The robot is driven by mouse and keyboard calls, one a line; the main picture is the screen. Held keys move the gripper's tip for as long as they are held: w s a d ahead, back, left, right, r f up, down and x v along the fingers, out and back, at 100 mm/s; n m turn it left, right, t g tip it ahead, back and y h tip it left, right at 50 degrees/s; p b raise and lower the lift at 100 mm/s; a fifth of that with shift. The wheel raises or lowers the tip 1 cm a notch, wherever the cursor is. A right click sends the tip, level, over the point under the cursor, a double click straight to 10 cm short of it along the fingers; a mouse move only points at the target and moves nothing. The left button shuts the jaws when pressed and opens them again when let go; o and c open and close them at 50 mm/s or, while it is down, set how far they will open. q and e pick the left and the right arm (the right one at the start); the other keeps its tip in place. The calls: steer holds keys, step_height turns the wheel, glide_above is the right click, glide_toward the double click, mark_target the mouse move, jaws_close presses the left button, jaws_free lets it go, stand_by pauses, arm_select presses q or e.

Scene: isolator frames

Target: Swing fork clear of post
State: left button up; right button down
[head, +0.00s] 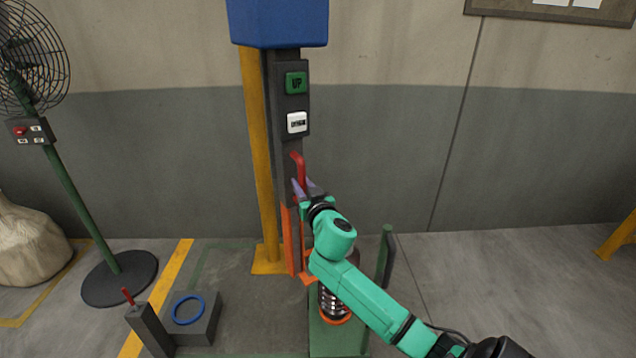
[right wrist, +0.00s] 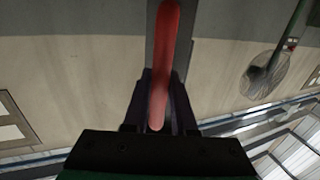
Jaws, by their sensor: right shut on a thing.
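A red handle (head: 297,165) stands out from the dark column below the buttons. My right gripper (head: 305,187) is shut on this red handle, which also shows between the two dark fingers in the right wrist view (right wrist: 163,65). An upright orange part (head: 288,242) runs down below the gripper. My arm hides some of it, and I cannot tell for certain whether it is the fork. A yellow post (head: 260,170) stands just left of the dark column (head: 291,150). My left gripper is not in view.
The column carries a green UP button (head: 296,83) and a white button (head: 297,122) under a blue box (head: 278,22). A grey block with a blue ring (head: 188,309) and a small box with a red lever (head: 146,325) stand at lower left. A fan (head: 65,190) stands farther left.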

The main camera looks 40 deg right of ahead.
arm_select(q)
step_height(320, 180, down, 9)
steer(key=b, duration=0.9)
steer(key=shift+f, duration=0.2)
arm_select(e)
steer(key=w+a, duration=0.5)
steer(key=a, duration=0.4)
steer(key=w+a, duration=0.5)
steer(key=a, duration=0.5)
steer(key=shift+a, duration=0.2)
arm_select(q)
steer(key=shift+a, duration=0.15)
arm_select(e)
steer(key=shift+r, duration=0.1)
steer(key=c, duration=0.7)
jaws_free()
steer(key=shift+d, duration=0.1)
steer(key=shift+c, duration=0.2)
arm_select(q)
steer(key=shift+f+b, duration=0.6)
arm_select(e)
steer(key=v, duration=1.4)
steer(key=shift+s, duration=0.3)
